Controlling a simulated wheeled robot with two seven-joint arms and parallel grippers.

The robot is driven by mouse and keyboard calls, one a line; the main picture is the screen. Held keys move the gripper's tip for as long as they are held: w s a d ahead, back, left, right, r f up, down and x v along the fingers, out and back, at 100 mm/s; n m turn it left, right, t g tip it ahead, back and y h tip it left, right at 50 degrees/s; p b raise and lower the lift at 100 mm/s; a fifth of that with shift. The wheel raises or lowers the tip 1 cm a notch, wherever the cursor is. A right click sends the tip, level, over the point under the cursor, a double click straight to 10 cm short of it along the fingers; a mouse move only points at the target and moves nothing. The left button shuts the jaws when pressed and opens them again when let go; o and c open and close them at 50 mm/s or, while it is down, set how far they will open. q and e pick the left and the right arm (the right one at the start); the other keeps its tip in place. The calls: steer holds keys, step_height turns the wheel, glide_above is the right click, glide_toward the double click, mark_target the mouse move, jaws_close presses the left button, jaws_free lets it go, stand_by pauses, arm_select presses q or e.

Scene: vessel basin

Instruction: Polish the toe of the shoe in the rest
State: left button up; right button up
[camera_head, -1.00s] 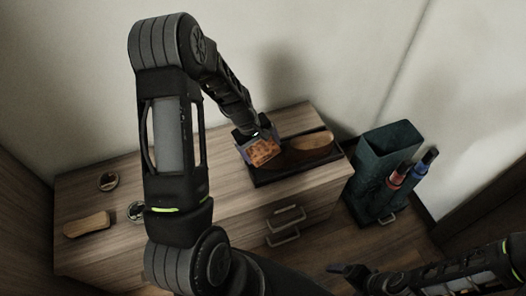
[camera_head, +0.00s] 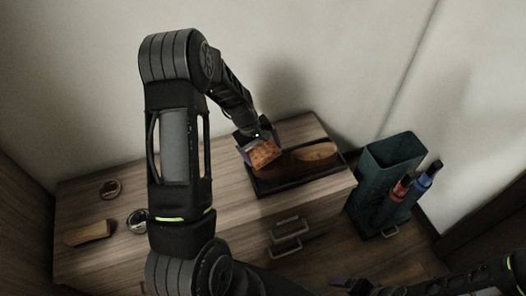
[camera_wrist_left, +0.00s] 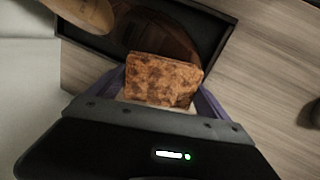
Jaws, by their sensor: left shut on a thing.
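A brown shoe (camera_head: 318,152) lies in a dark shallow tray, the rest (camera_head: 299,182), on the wooden cabinet. Its darker toe end points left, toward my left gripper (camera_head: 257,146). That gripper is shut on a mottled orange-brown polishing block (camera_head: 265,154), held at the toe and partly covering it. In the left wrist view the block (camera_wrist_left: 163,80) sits between the purple fingers, in front of the dark toe (camera_wrist_left: 150,40); whether it touches the leather I cannot tell. My right gripper (camera_head: 342,284) is at the bottom edge, its jaw state unclear.
On the cabinet's left lie a wooden-backed brush (camera_head: 88,233), a round tin (camera_head: 110,189) and another tin (camera_head: 138,220), partly behind my arm. A dark green bin (camera_head: 388,178) with red and blue umbrellas stands right of the cabinet. The wall is close behind.

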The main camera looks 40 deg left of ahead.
arm_select(q)
steer(key=shift+r, duration=0.15)
steer(key=shift+p+v, duration=2.1)
steer(key=shift+v, duration=0.8)
steer(key=shift+s, duration=0.1)
steer(key=shift+p+v, duration=1.1)
steer(key=shift+v, duration=0.45)
steer(key=shift+d, duration=0.1)
